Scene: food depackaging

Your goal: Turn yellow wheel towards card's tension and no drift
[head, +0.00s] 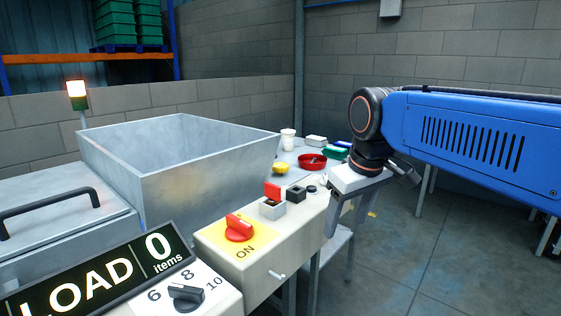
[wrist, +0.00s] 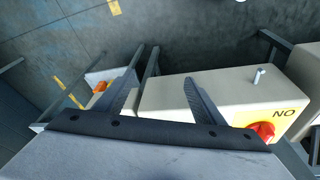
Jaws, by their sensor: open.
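No yellow wheel or card can be made out for certain. A small yellow round thing (head: 281,168) lies on the table behind the control box; I cannot tell whether it is the wheel. My gripper (head: 345,222) is open and empty, pointing down beside the right end of the control box in the head view. In the wrist view its two fingers (wrist: 163,68) spread apart over the box's end with nothing between them. A small orange thing (wrist: 100,87) on a pale surface shows beyond the left finger, too small to identify.
The cream control box (head: 260,262) carries a red rotary switch (head: 239,228) on a yellow plate and a red rocker (head: 273,191). A metal hopper (head: 210,180) stands behind it. A load display (head: 95,283) and black dial (head: 186,297) are in front.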

